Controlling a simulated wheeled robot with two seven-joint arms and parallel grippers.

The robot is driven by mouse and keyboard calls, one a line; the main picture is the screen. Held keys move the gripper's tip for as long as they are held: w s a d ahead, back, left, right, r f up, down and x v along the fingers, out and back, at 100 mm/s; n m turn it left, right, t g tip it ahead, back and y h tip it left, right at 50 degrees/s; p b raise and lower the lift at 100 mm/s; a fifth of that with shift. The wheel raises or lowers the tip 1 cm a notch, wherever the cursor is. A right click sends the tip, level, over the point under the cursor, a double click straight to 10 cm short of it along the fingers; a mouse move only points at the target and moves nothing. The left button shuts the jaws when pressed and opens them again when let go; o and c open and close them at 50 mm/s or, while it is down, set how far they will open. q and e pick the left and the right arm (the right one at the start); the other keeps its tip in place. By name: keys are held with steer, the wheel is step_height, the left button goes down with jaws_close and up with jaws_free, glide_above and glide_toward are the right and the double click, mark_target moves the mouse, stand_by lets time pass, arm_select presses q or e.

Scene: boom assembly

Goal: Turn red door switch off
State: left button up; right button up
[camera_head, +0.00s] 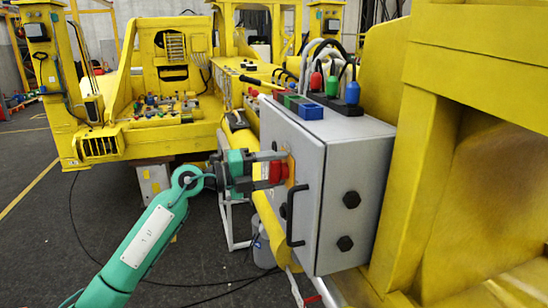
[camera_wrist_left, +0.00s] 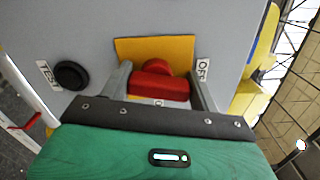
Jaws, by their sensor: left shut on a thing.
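The red door switch (camera_head: 277,171) sits on a yellow plate on the door of the grey cabinet (camera_head: 293,142). In the left wrist view the red switch knob (camera_wrist_left: 158,84) lies between the two grey fingers, in front of the yellow plate (camera_wrist_left: 152,49). An OFF label (camera_wrist_left: 203,70) is to its right. My left gripper (camera_head: 272,170) is shut on the red knob; its fingers reach along both sides of it. The contact faces are partly hidden. My right gripper is not in view.
A black door handle (camera_head: 290,215) is below the switch on the cabinet. A round black button (camera_wrist_left: 72,75) with a TEST label (camera_wrist_left: 47,76) is left of the knob. Red, green and blue connectors (camera_head: 332,86) stand on the cabinet top. Yellow machine frame (camera_head: 405,160) is right.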

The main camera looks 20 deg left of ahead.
arm_select(q)
steer(key=shift+w+a+r+n+p, duration=0.1)
steer(key=shift+n+p, duration=1)
steer(key=shift+p, duration=0.1)
steer(key=shift+n, duration=0.3)
steer(key=o, duration=1)
steer(key=shift+f, duration=0.2)
